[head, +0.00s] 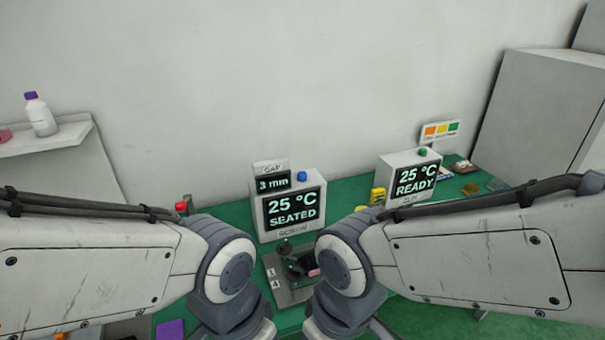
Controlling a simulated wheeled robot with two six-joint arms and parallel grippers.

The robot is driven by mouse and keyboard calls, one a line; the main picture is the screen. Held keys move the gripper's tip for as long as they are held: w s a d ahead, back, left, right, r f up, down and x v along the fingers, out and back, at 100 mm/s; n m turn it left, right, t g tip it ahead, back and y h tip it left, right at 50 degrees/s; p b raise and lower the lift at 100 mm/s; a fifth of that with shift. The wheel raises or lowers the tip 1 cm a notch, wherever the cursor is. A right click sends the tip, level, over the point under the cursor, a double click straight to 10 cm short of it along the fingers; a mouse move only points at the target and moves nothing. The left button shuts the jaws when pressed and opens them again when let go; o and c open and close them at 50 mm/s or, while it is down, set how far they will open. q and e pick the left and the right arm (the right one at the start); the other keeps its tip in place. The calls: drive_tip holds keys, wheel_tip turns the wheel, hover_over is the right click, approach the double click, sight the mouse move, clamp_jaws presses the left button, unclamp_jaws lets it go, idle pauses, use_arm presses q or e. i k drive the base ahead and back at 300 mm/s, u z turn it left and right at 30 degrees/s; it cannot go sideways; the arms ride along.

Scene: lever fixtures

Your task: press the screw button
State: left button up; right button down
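A light grey box (318,183) stands on the green table, with a screen (293,207) reading "25 °C SEATED". A blue button (302,176) sits on its top, beside a small "3 mm" display (273,183). The lettering below the screen is too small to read surely, so I cannot tell which button is the screw button. A second box (434,160) reads "25 °C READY" and has a green button (423,152) on top. My two arms reach in from the left and right in front of the boxes. Both of my grippers are hidden below the arms' wrist joints.
A dark fixture (279,285) with small number labels and a pinkish piece lies between my arms. A red-topped item (181,207) stands left of the box. Yellow items (377,196) stand between the boxes. A grey cabinet (540,110) bounds the right; a shelf holds a bottle (40,116).

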sight(301, 175)
drive_tip(key=z, duration=0.25)
drive_tip(key=i, duration=0.9)
drive_tip(key=u, duration=0.2)
